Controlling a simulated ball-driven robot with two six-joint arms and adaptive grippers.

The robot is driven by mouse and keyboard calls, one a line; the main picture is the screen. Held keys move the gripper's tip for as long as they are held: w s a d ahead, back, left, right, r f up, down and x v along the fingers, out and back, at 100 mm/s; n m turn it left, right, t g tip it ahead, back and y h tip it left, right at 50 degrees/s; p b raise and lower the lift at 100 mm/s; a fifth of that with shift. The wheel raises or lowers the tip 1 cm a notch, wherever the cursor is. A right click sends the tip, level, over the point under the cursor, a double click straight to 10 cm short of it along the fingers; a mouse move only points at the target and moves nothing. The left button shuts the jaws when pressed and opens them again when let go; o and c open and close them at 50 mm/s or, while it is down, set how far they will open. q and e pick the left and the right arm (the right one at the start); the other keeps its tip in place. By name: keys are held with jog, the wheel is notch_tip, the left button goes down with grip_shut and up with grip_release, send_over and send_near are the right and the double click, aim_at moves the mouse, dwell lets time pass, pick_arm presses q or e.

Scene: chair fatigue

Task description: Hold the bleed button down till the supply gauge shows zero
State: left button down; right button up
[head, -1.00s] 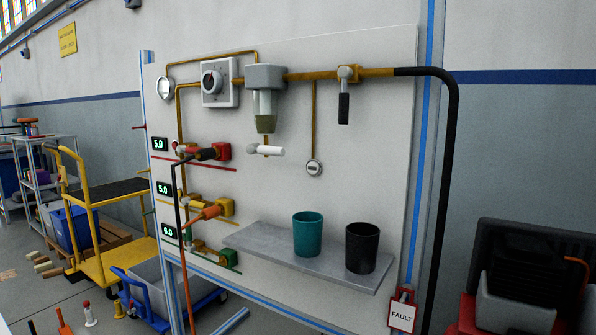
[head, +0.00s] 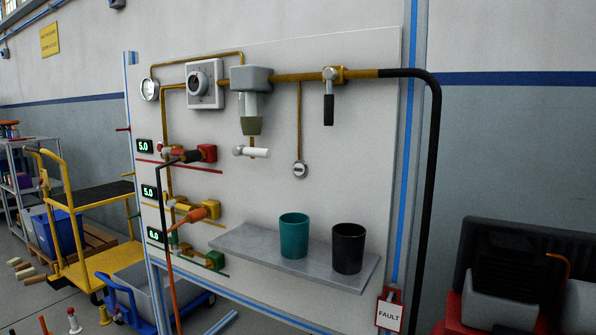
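A white upright panel (head: 330,210) carries brass piping. A small round white-faced gauge (head: 149,89) sits at its upper left; its needle is too small to read. A small round fitting with a dark mark (head: 300,169) hangs at the end of a thin vertical pipe; I cannot tell whether it is the bleed button. A square white unit with a round dial (head: 205,85) and a grey-topped filter bowl (head: 250,98) sit along the top pipe. A white handle (head: 252,152) is below the bowl. Neither of my grippers is in view.
A grey shelf (head: 310,271) on the panel holds a teal cup (head: 293,236) and a black cup (head: 348,248). Red, yellow and green valves sit beside green displays, the upper two reading 5.0. A black hose (head: 433,180) runs down the right. Carts stand left.

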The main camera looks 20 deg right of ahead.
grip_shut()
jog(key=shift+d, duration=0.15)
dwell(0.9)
